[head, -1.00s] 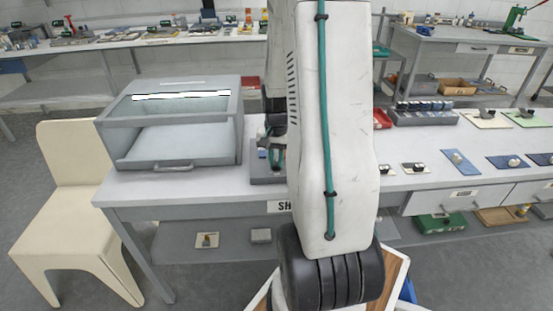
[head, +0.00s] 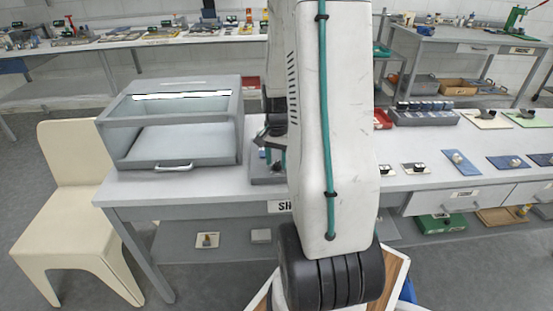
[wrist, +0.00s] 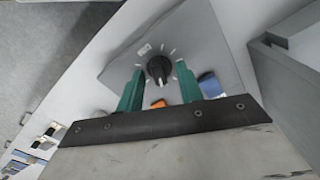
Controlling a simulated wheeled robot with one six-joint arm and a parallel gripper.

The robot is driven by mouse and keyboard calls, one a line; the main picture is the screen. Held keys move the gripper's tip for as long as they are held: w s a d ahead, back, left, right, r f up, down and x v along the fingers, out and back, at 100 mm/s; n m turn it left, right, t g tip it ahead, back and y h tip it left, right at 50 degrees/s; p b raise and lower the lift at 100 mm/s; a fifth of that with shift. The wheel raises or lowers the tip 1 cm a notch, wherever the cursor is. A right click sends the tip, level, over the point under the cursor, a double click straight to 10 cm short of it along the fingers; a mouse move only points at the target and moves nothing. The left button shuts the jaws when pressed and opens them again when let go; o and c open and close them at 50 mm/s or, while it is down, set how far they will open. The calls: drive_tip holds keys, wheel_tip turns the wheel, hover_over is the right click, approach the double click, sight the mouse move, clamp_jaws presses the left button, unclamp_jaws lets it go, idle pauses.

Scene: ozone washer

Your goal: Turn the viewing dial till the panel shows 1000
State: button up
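The viewing dial is a round black knob (wrist: 159,69) with a pale pointer mark. It sits on a grey plate (wrist: 200,40) with white tick marks around it, in the wrist view. My gripper (wrist: 158,82) has two green fingers, apart, one on each side of the knob in the picture. I cannot tell whether they touch it. In the head view my arm hides the dial, and only part of its grey base (head: 268,172) shows. I see no panel reading in either view.
A grey cabinet with a sloped clear front (head: 178,125) stands left of the dial on the white bench (head: 210,188). Small parts on coloured plates (head: 458,162) lie to the right. A cream chair (head: 75,200) stands at the bench's left end. An orange piece (wrist: 158,104) and a blue piece (wrist: 210,84) show near the fingers.

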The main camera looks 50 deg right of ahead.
sight(276, 162)
wheel_tip(276, 162, up, 8)
drive_tip(key=shift+f, duration=0.1)
idle(0.4)
idle(0.4)
drive_tip(key=s+a+r+n, duration=0.4)
drive_tip(key=a+r+n, duration=0.1)
drive_tip(key=a, duration=0.5)
drive_tip(key=s+a+r+n+t, duration=0.1)
drive_tip(key=s+a+r+n, duration=0.3)
drive_tip(key=a, duration=0.6)
drive_tip(key=s+a+r+n, duration=0.4)
drive_tip(key=a+r+n, duration=0.1)
drive_tip(key=a, duration=0.5)
drive_tip(key=shift+s+a+r+n, duration=0.3)
drive_tip(key=shift+r+n, duration=0.1)
drive_tip(key=shift+r, duration=0.25)
idle(0.3)
